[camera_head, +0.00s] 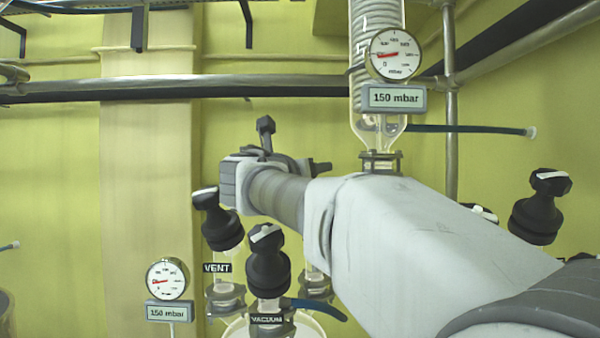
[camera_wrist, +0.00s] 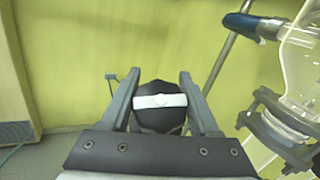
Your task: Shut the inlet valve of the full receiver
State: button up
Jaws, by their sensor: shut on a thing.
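In the wrist view my gripper (camera_wrist: 158,84) has its two fingers on either side of a black valve knob (camera_wrist: 158,119), shut on it. The knob's white bar lies nearly crosswise in that picture, from finger to finger. In the head view my gripper (camera_head: 240,178) is at the far end of my arm, in front of the yellow wall; its fingertips and the held knob are hidden there. No label shows on the held valve, and I cannot tell which receiver it feeds. Receiver fill levels are not visible.
Black knobs stand near the VENT label (camera_head: 217,267) and VACUUM label (camera_head: 266,319), close below my arm. Another black knob (camera_head: 540,207) is at the right. A glass column with a gauge (camera_head: 394,54) rises behind my arm. Both gauge plates read 150 mbar.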

jog(key=m+h, duration=0.1)
jog(key=m+g+h+p, duration=0.2)
jog(key=m+h, duration=0.1)
jog(key=shift+s+d+r, duration=0.15)
jog(key=shift+s+d, duration=0.05)
jog(key=shift+d, duration=0.1)
jog(key=shift+s+d+m+g+h+p, duration=0.1)
jog(key=shift+m+g+h+p, duration=0.4)
jog(key=shift+m+p, duration=0.15)
jog(key=shift+s+d+m+g+h+p, duration=0.1)
jog(key=shift+m+g+h+p, duration=0.45)
jog(key=shift+m, duration=0.2)
jog(key=o, duration=1.4)
jog(key=v, duration=1.7)
jog(key=shift+s+a, duration=0.1)
jog(key=shift+s, duration=0.05)
